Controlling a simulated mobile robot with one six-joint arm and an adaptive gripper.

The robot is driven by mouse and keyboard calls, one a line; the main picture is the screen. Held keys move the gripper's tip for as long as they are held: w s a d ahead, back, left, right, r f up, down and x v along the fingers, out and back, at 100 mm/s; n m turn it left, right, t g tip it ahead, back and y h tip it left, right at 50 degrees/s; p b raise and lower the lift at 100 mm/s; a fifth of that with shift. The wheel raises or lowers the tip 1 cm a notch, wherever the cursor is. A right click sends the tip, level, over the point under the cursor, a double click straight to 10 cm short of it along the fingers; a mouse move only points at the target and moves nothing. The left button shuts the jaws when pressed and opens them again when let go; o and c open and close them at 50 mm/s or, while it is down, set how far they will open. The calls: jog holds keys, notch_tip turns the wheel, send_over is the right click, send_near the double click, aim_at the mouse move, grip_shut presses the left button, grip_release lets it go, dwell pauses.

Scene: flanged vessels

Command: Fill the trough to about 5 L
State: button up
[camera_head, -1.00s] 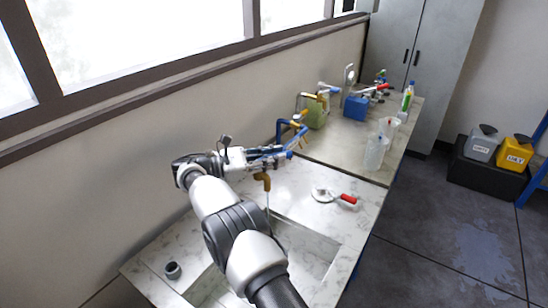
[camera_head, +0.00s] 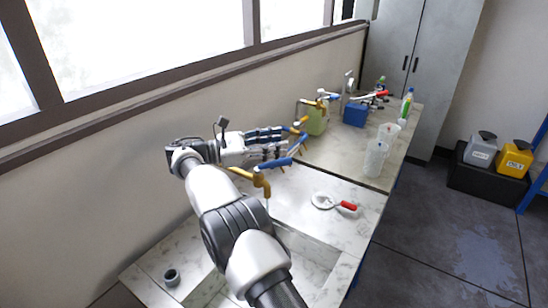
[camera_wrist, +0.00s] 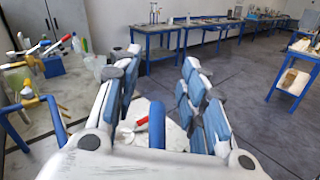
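The trough (camera_head: 318,247) is a marble-look basin sunk into the bench, partly hidden behind my arm; its water level cannot be read. A brass tap (camera_head: 262,183) with a blue lever (camera_head: 278,163) stands over it. A thin stream seems to hang below its spout. My gripper (camera_head: 283,144) is over the tap with its fingers spread. In the wrist view my gripper (camera_wrist: 160,100) is open, and the blue lever (camera_wrist: 157,125) shows between the fingers, with no clear grip on it.
A round tool with a red handle (camera_head: 347,206) lies on the bench right of the tap. Clear jugs (camera_head: 376,157), a green container (camera_head: 316,120) and a blue box (camera_head: 355,112) stand farther back. A dark cup (camera_head: 171,276) sits at the front left. A second brass-and-blue tap (camera_wrist: 28,98) is close on the left.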

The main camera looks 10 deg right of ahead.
jog(key=shift+r, duration=1.4)
jog(key=shift+c, duration=0.6)
